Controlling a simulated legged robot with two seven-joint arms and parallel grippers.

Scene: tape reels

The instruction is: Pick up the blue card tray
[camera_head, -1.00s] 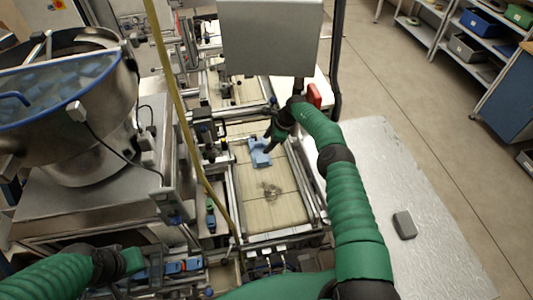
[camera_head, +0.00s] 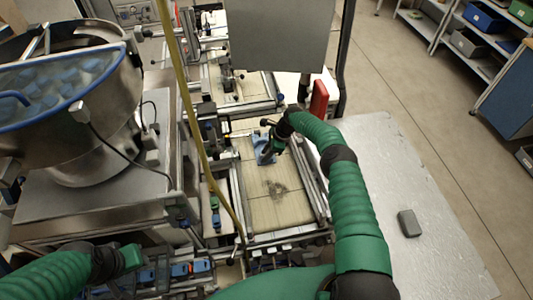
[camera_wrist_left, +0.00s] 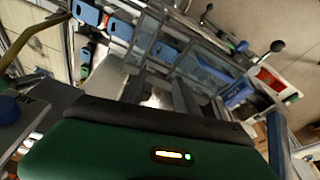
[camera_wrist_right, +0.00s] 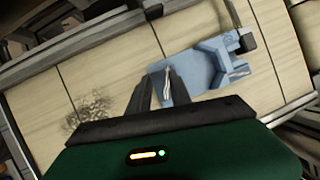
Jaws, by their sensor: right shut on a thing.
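The blue card tray (camera_head: 262,153) is at the light tiled belt surface in the middle of the head view, and partly hidden by my right gripper. In the right wrist view the light-blue tray (camera_wrist_right: 196,70) shows its flat part and a notched end. My right gripper (camera_wrist_right: 166,85) is shut on the flat part of the tray, one finger on each side of it. I cannot tell whether the tray is clear of the surface. My left gripper (camera_wrist_left: 160,92) is far from the tray at the lower left, its fingers apart with nothing between them.
The belt (camera_head: 270,212) has metal side rails and a dark scuffed patch. A yellow hose (camera_head: 187,110) crosses on its left, beside a steel bowl feeder (camera_head: 90,120) of blue parts. A grey panel (camera_head: 282,35) hangs behind. A silver table (camera_head: 400,160) holds a grey block (camera_head: 409,223).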

